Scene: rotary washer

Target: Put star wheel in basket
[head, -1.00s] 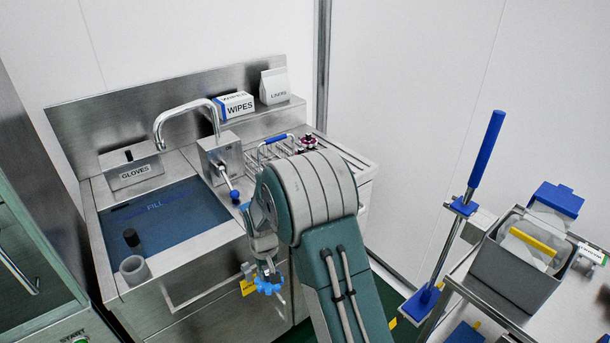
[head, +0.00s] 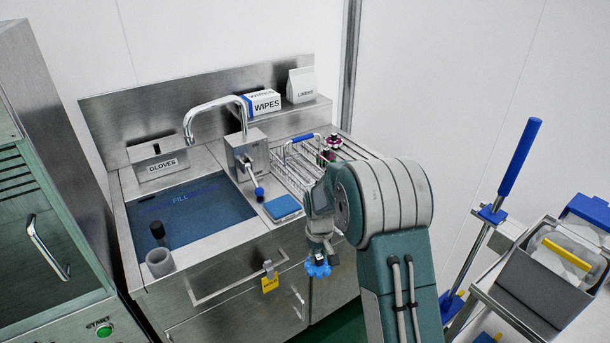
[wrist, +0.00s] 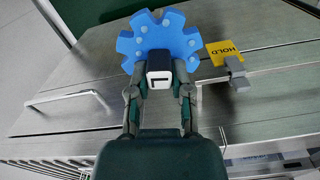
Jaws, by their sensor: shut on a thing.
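The star wheel (head: 318,270) is blue with rounded lobes. In the wrist view the star wheel (wrist: 176,40) shows face-on with small raised studs. My gripper (head: 320,255) is shut on its black and white hub block (wrist: 159,78), marked L. It holds the wheel in the air in front of the sink cabinet, below the counter top. The wire basket (head: 292,172) with a blue handle stands on the counter, right of the tap, above and behind my gripper. My arm hides part of its near right side.
A blue pad (head: 282,207) lies on the counter before the basket. A yellow tag (head: 270,284) hangs on the cabinet front. A cart with a grey bin (head: 540,300) stands right.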

